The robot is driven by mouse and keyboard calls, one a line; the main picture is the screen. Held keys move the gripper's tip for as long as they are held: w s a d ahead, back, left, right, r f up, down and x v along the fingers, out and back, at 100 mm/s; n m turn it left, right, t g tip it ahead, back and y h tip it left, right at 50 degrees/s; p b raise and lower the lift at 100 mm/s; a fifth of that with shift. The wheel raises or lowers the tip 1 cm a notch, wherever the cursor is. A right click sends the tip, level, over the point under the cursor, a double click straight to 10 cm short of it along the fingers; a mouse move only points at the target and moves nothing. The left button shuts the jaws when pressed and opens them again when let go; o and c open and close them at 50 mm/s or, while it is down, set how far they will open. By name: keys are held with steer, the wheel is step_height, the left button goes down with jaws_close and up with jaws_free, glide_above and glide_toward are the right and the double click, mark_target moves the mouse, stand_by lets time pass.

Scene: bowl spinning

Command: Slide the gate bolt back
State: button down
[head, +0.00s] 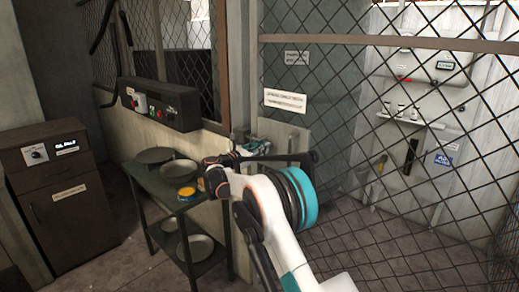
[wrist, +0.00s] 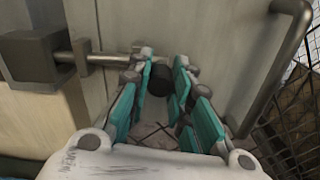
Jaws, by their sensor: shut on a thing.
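The gate bolt (wrist: 105,60) is a pale metal rod running level across the upper left of the wrist view. Its left end enters a dark block (wrist: 35,58) on the post. My gripper (wrist: 163,62) has its teal-padded fingers on either side of the bolt's dark knob (wrist: 159,80) and is shut on it. The fingers hide part of the rod's right end. In the head view my gripper is at the gate's edge beside the post, mostly hidden by my arm, and the bolt cannot be made out.
A grey pull handle (wrist: 280,60) stands out right of my gripper in the wrist view. In the head view, wire mesh (head: 420,130) fills the right, a green rack (head: 140,177) with pans stands left of my arm, and a control box (head: 158,104) is above it.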

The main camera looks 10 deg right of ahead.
steer(key=s+d, duration=0.4)
steer(key=s, duration=0.2)
steer(key=shift+d, duration=0.2)
steer(key=shift+f, duration=0.1)
steer(key=c, duration=1.4)
jaws_free()
steer(key=shift+s, duration=0.1)
steer(key=v, duration=1.2)
